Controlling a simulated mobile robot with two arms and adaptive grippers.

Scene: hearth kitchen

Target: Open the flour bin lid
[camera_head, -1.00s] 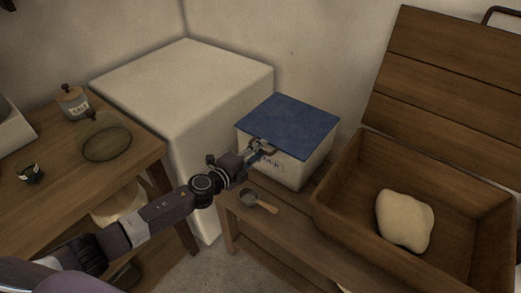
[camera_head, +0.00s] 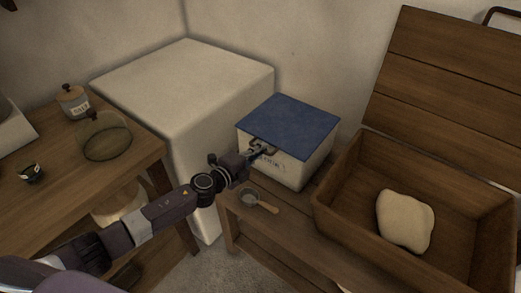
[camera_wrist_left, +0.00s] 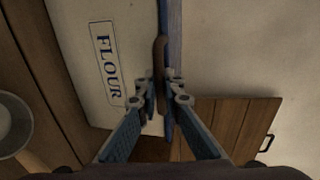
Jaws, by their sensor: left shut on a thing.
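The flour bin (camera_head: 301,170) is a cream box with a blue lid (camera_head: 292,125), standing on a low wooden bench. The lid lies flat on top and looks closed. The word FLOUR shows on the bin's front in the left wrist view (camera_wrist_left: 83,65). My left gripper (camera_head: 264,147) is at the lid's front edge. In the left wrist view its fingers (camera_wrist_left: 163,90) are shut on the brown handle (camera_wrist_left: 159,60) at the edge of the blue lid. My right gripper is in neither view.
A wooden trough (camera_head: 335,205) with a lump of dough (camera_head: 405,221) stands right of the bin, its lid raised behind. A small scoop (camera_head: 256,201) lies on the bench in front. A pale block (camera_head: 185,85) stands at the left, beside a wooden table (camera_head: 70,180).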

